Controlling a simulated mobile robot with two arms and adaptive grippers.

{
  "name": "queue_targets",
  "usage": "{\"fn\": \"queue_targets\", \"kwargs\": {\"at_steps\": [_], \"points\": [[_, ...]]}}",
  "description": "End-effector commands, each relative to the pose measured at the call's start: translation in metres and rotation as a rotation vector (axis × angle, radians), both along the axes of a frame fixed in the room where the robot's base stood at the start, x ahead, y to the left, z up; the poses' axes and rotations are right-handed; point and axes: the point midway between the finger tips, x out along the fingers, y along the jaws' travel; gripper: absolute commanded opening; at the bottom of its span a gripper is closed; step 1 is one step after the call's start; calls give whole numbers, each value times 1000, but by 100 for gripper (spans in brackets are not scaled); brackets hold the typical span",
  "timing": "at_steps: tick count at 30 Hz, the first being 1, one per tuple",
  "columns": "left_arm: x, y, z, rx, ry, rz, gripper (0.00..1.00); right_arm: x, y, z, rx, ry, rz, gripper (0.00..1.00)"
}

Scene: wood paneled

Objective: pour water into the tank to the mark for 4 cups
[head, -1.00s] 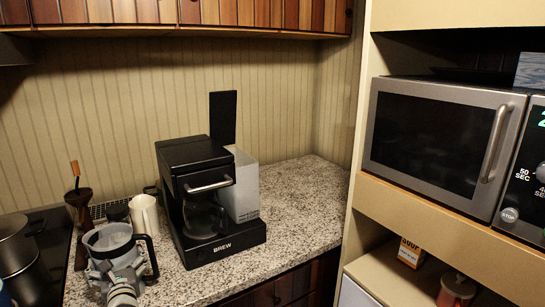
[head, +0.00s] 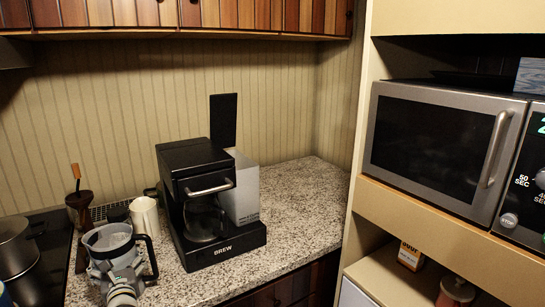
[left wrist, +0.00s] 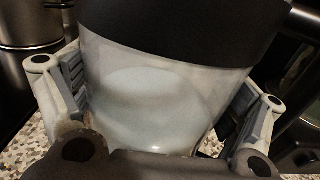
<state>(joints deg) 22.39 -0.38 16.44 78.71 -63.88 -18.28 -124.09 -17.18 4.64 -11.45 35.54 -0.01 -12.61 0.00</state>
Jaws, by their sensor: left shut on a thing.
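The coffee maker (head: 190,170) stands on the counter, black with BREW on its base. Its grey water tank (head: 240,190) is at its right side, with the black lid (head: 223,119) standing up open. A glass carafe (head: 203,221) sits inside the machine. My left gripper (head: 118,270) is shut around a clear jug (head: 108,240) with a black handle, left of the machine. In the left wrist view the jug (left wrist: 150,100), dark-banded at the top, is between both fingers; a pale, water-like surface shows inside. The tank's marks and water level cannot be made out. My right gripper is not in view.
A cream mug (head: 144,217), a dark jar (head: 118,214) and a wooden grinder-like item (head: 80,205) stand behind the jug. A steel pot (head: 15,245) is at far left. The microwave (head: 445,145) is at right. The counter (head: 295,205) right of the machine is clear.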

Motion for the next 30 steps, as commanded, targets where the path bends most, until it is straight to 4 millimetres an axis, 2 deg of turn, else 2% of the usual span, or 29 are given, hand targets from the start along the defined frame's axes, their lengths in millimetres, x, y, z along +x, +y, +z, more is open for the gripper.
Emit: {"fn": "queue_targets", "kwargs": {"at_steps": [1, 14, 30], "points": [[1, 0, 13, 4, -7, -1, 32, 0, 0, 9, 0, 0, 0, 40], [1, 0, 42, 4, -6, -2, 32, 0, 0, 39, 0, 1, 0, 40], [1, 0, 43, 3, -6, -1, 32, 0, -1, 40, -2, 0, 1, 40]]}}
